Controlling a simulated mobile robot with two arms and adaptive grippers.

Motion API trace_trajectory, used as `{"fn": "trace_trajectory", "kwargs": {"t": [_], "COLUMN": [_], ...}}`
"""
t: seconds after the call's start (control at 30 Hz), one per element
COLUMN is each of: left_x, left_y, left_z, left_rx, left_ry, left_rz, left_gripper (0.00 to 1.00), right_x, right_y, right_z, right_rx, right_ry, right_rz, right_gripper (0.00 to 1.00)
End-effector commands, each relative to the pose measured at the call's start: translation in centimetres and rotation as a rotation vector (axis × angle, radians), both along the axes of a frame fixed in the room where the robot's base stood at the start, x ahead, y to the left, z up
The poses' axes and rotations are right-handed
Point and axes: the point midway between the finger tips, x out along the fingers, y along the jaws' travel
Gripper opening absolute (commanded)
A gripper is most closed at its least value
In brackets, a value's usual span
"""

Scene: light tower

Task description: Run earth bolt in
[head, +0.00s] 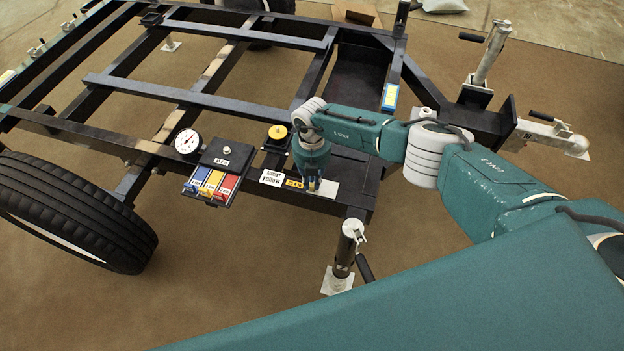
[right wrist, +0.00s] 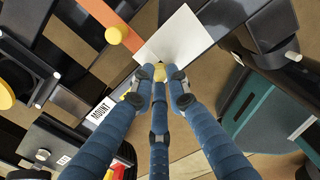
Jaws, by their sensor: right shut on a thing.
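My right gripper (head: 314,183) points down over a pale metal plate (head: 329,189) on the trailer's dark frame. The pale plate (right wrist: 174,42) lies just beyond the fingertips. A yellow label (head: 292,183) is beside the gripper. My left gripper is not in view.
A round yellow knob (head: 277,132) stands behind the gripper. A white label (head: 271,178), a dial gauge (head: 187,141) and a dark box (head: 228,154) with blue, yellow and red blocks lie left. A jack post (head: 347,246) stands in front. Open floor lies below.

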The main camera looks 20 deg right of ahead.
Motion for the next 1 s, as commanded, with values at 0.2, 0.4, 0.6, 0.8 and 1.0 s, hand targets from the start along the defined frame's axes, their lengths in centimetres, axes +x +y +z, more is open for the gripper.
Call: {"fn": "trace_trajectory", "kwargs": {"t": [0.2,0.4,0.6,0.8,1.0], "left_x": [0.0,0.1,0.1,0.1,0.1], "left_y": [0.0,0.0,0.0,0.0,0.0], "left_z": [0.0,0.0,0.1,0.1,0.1], "left_rx": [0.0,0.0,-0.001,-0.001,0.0], "left_ry": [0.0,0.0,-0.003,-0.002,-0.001], "left_rz": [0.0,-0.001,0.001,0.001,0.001], "left_gripper": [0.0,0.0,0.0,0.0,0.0], "right_x": [-0.6,-0.5,-0.3,-0.1,-0.1], "right_y": [0.6,0.5,0.3,0.3,0.3], "right_z": [-0.1,-0.1,0.0,1.8,6.0], "right_rx": [0.007,0.006,0.004,0.005,0.005], "right_ry": [0.015,0.012,0.008,0.003,0.003], "right_rz": [0.005,0.006,0.004,0.005,0.006], "right_gripper": [0.0,0.34,0.34,0.34,0.34]}}
